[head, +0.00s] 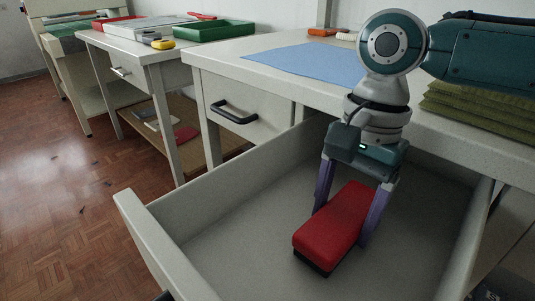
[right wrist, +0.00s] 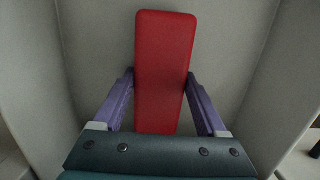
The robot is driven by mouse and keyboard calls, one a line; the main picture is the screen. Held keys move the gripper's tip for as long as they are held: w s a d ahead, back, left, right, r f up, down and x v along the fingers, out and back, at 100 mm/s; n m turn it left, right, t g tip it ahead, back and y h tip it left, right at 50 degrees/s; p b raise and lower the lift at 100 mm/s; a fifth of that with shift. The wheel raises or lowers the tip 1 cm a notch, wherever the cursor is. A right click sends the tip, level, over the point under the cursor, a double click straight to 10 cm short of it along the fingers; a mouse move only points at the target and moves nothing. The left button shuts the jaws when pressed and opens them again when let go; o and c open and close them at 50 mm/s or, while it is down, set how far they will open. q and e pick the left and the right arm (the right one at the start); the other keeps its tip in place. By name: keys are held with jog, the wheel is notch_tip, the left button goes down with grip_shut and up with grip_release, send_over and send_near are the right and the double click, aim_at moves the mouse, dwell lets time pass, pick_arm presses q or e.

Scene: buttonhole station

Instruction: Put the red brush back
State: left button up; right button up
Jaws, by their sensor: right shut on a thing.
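The red brush (head: 336,222) is a long red block with a dark underside. It is inside the open drawer (head: 225,226), between the fingers of my right gripper (head: 340,215). The right gripper points down and is shut on the brush's sides. In the right wrist view the brush (right wrist: 165,70) lies lengthwise between the two purple fingers of the gripper (right wrist: 160,85). I cannot tell whether its underside touches the drawer floor. My left gripper is not in view.
The drawer walls stand close around the right gripper. A blue cloth (head: 305,63) and a stack of folded green cloths (head: 470,108) lie on the table above. Another table at the left holds a green tray (head: 214,31) and a yellow item (head: 163,44).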

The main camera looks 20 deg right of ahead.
aim_at(349, 207)
jog(key=shift+f, duration=0.1)
jog(key=o, duration=1.1)
jog(key=shift+w+d+r+p, duration=0.2)
jog(key=shift+r+p, duration=0.55)
jog(key=shift+r, duration=1.3)
jog(key=shift+d+r+p, duration=0.3)
jog(key=shift+r+p, duration=0.4)
jog(key=shift+r, duration=1.3)
jog(key=shift+w+d+r+p, duration=0.2)
jog(key=shift+r+p, duration=0.55)
jog(key=shift+r, duration=1.3)
jog(key=shift+s, duration=0.1)
